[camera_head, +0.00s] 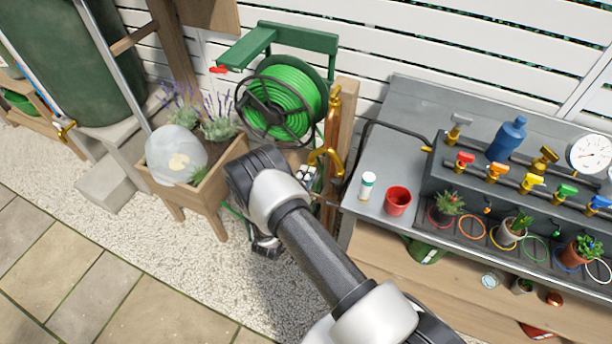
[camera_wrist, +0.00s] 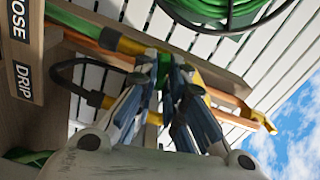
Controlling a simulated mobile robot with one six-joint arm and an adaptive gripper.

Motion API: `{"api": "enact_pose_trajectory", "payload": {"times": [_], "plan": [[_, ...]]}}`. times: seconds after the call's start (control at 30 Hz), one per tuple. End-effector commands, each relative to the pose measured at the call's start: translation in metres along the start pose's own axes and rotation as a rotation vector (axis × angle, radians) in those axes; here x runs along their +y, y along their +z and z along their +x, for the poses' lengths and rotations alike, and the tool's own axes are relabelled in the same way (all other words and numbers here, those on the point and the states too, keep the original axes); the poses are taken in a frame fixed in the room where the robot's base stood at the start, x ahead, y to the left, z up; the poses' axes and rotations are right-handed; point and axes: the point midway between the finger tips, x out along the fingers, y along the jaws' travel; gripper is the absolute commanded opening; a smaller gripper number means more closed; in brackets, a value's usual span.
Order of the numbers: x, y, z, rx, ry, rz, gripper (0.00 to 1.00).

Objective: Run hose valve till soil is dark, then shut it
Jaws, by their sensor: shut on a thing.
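My gripper (camera_wrist: 168,72) is shut on a small green piece (camera_wrist: 164,66), which looks like a valve handle on the brass pipework. In the head view my gripper (camera_head: 306,174) is at the brass pipe (camera_head: 333,115) on the wooden post, partly hidden by my arm. The wooden planter (camera_head: 205,198) on the left holds lavender (camera_head: 220,122) and brown soil (camera_head: 233,152). A clear globe covers part of the soil. I cannot tell whether water runs.
A green hose reel (camera_head: 283,98) hangs on the white fence above my gripper. On the right, a grey bench (camera_head: 385,168) carries a red cup (camera_head: 397,200), a white bottle (camera_head: 367,186), small pots and a manifold with coloured valves (camera_head: 497,172). Open gravel (camera_head: 120,245) lies lower left.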

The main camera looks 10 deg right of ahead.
Motion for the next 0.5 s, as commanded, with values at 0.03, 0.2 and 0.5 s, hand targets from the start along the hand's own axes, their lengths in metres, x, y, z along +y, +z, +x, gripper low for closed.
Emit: {"api": "enact_pose_trajectory", "payload": {"times": [0.03,0.2,0.5], "plan": [[0.0010,0.0001,-0.0004,-0.001,0.002,0.028,0.00],[0.0013,0.0002,-0.0004,-0.001,0.002,0.116,0.00],[0.0016,0.0002,-0.0004,-0.001,0.002,0.188,0.00]]}}
